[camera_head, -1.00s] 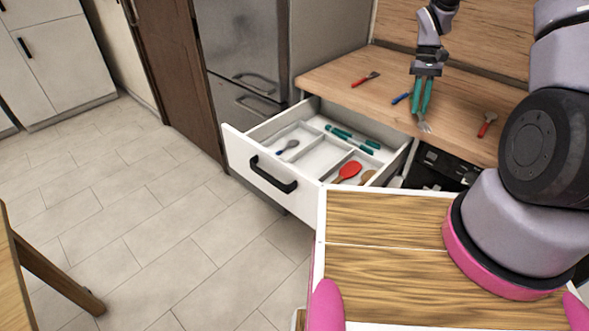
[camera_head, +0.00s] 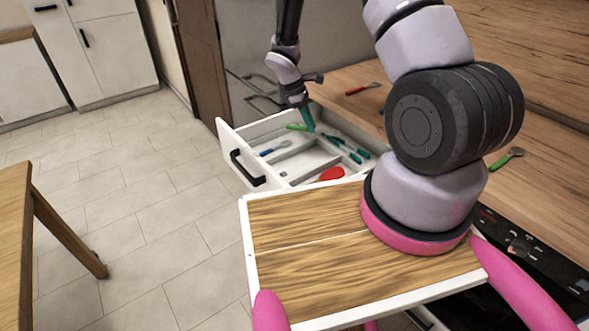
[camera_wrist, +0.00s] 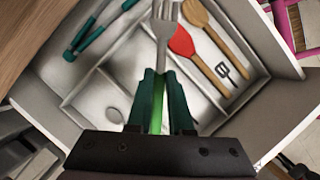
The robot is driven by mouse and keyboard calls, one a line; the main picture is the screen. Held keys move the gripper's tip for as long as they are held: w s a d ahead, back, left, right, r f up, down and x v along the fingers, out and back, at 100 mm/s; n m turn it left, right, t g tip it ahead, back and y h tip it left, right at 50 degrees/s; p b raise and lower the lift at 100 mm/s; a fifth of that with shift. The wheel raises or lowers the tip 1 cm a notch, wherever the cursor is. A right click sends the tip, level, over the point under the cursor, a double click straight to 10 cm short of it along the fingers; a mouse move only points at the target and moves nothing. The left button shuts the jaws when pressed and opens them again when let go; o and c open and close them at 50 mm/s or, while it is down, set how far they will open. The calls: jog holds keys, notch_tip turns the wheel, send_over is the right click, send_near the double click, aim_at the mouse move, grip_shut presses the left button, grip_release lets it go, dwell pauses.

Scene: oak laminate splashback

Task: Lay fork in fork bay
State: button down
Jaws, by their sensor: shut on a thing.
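My gripper (camera_head: 309,126) is shut on the fork, above the open drawer (camera_head: 228,134). In the wrist view, the gripper (camera_wrist: 163,84) has teal fingers closed on the fork's green handle (camera_wrist: 156,112), with the grey tines (camera_wrist: 165,12) pointing to the top of the picture. The drawer holds a light divided tray (camera_wrist: 72,98). A middle bay (camera_wrist: 133,62) looks empty, partly hidden by the fork.
On the counter (camera_head: 350,106) lie a red-handled utensil (camera_head: 362,88) and a green-handled one (camera_head: 507,158). A hob (camera_head: 520,250) is at the right. A wooden table (camera_head: 15,210) stands at the left, with clear floor (camera_head: 140,220) between.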

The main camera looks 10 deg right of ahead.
jog(key=s+a+f+n+t, duration=0.1)
jog(key=a+f+n+t, duration=0.25)
jog(key=a+n, duration=0.45)
jog(key=n, duration=0.2)
send_near(293, 170)
jog(key=x, duration=0.6)
jog(key=shift+d+f, duration=0.15)
jog(key=shift+f, duration=0.1)
jog(key=c, duration=0.8)
grip_release()
